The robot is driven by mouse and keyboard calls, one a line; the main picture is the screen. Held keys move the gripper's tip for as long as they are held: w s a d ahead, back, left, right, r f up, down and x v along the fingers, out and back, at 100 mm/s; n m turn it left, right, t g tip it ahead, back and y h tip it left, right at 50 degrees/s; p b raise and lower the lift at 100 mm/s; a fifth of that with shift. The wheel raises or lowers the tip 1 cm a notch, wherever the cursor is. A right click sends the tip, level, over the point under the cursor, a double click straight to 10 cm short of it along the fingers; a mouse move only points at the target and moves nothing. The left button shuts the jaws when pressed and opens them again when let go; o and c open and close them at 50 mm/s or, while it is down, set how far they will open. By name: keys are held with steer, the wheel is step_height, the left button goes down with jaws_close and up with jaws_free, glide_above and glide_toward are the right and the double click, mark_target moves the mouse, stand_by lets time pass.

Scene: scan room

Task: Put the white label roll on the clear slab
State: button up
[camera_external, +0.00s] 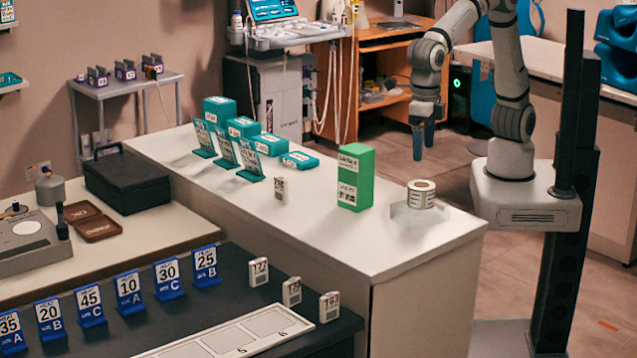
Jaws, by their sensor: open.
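The white label roll (421,194) with dark print sits upright on the clear slab (405,216), toward the slab's right side. The slab is a low see-through block near the right end of the white counter. My gripper (423,142) points down with its two blue fingers open and empty. In the picture it is above the roll and apart from it, beyond the counter's far edge.
A green box (355,177) stands upright left of the slab. A small white tag (280,189) and several teal boxes and card stands (249,159) are farther left. The counter's front right corner (445,243) is clear.

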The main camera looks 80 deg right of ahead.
steer(key=w+d+r+m+t, duration=0.1)
steer(key=w+d+m, duration=0.1)
steer(key=d+m, duration=0.65)
steer(key=w+d+r+m, duration=0.2)
steer(key=d+m, duration=0.3)
steer(key=d, duration=0.6)
steer(key=s+d+f+m+t, duration=0.1)
steer(key=s+d+m, duration=0.3)
steer(key=d+m, duration=0.5)
steer(key=s+d+f+m+t, duration=0.1)
steer(key=s+d+m, duration=0.3)
steer(key=d+m, duration=0.5)
steer(key=shift+s+d+f+m, duration=0.15)
steer(key=shift+d+f+m, duration=0.1)
steer(key=shift+f+m, duration=0.15)
